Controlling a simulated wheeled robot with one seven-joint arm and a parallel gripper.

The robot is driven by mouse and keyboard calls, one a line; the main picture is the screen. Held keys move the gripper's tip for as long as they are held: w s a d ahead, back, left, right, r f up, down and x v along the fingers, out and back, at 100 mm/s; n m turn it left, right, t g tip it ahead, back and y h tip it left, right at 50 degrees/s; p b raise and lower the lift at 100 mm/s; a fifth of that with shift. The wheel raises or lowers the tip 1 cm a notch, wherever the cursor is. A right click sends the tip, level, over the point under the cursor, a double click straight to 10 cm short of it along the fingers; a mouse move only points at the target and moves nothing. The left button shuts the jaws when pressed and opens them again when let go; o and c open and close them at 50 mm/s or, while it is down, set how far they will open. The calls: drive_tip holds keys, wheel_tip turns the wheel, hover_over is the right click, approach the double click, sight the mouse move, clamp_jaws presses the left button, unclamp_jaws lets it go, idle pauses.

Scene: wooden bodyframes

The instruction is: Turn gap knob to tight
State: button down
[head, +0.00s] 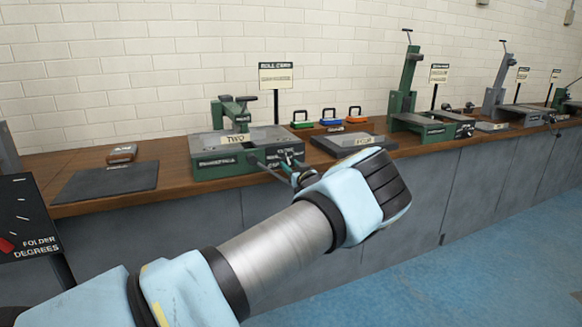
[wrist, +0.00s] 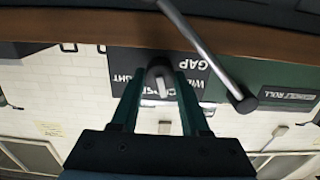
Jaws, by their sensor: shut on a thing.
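The gap knob (wrist: 158,70) is a dark rounded knob with a pale pointer bar, in the middle of the wrist view. My gripper (wrist: 157,82) has a green finger on each side of it and is shut on it. The black label plate (wrist: 122,64) behind it reads "GAP", with other words partly hidden by the fingers. In the head view, the green roll machine (head: 222,160) stands on the bench with a "TWO" plate. My gripper (head: 295,172) is at its right front, and my wrist hides the knob there.
A metal crank rod with a dark end grip (wrist: 245,102) slants close right of my gripper. A grey plate (head: 110,180) lies left on the wooden bench (head: 62,168). A "FOLDER DEGREES" panel (head: 30,225) stands at near left. Blue floor (head: 480,240) is clear at right.

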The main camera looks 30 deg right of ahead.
drive_tip(key=shift+m+b, duration=0.95)
drive_tip(key=shift+m, duration=0.45)
drive_tip(key=m, duration=0.3)
drive_tip(key=shift+r+m, duration=0.1)
drive_tip(key=shift+m, duration=0.3)
drive_tip(key=m+p, duration=0.1)
drive_tip(key=m, duration=0.3)
drive_tip(key=m+p, duration=0.1)
drive_tip(key=m, duration=0.3)
drive_tip(key=shift+m, duration=0.3)
drive_tip(key=shift+c, duration=2)
unclamp_jaws()
